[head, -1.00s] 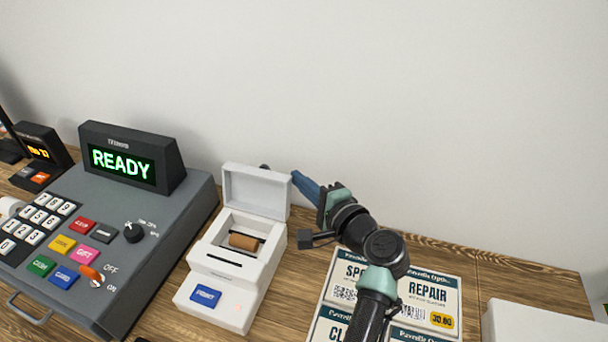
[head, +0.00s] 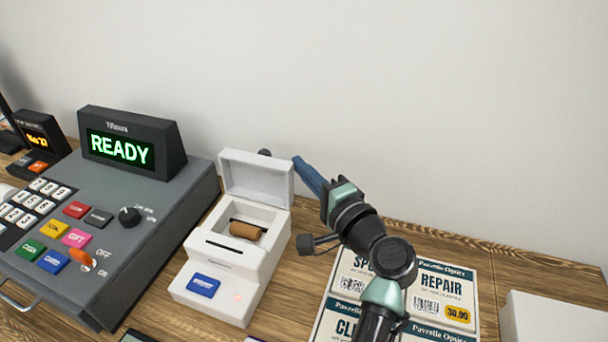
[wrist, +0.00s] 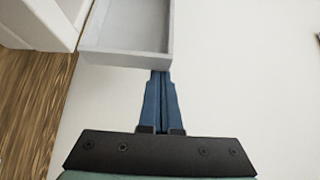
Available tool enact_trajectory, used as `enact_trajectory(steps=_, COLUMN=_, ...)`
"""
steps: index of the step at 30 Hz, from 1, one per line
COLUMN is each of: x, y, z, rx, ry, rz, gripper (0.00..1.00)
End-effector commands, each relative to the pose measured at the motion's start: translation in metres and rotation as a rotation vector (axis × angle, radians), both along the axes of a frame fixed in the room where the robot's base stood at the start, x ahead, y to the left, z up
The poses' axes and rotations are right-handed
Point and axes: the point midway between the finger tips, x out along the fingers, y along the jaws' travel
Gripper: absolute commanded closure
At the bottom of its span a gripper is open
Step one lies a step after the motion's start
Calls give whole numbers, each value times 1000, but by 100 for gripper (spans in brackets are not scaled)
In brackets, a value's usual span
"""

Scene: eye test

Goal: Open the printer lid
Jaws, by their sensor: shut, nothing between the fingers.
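The white printer (head: 222,268) stands on the counter, with a blue print button on its front. Its lid (head: 257,178) is raised and stands roughly upright at the back, showing its hollow inner side. A brown roll (head: 245,230) lies in the open bay. My gripper (head: 297,161) has its blue fingers shut with nothing between them, at the lid's upper right edge. In the wrist view the closed fingertips (wrist: 160,74) meet the edge of the lid (wrist: 125,58); I cannot tell whether they touch it or lie just behind it.
A grey cash register (head: 150,230) with a READY display stands close on the printer's left. Price cards (head: 440,290) lie under my arm at the right, and a white box (head: 550,320) sits at the far right. The wall (head: 400,100) is close behind.

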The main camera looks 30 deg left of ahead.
Motion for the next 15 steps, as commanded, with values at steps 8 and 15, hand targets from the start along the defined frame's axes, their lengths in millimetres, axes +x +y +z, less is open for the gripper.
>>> enact_trajectory(steps=8, x=0, y=-1, z=1, rx=0, ry=2, rz=0, gripper=100)
enact_trajectory(steps=15, x=-12, y=-27, z=2, rx=1, ry=4, rz=-4, gripper=100)
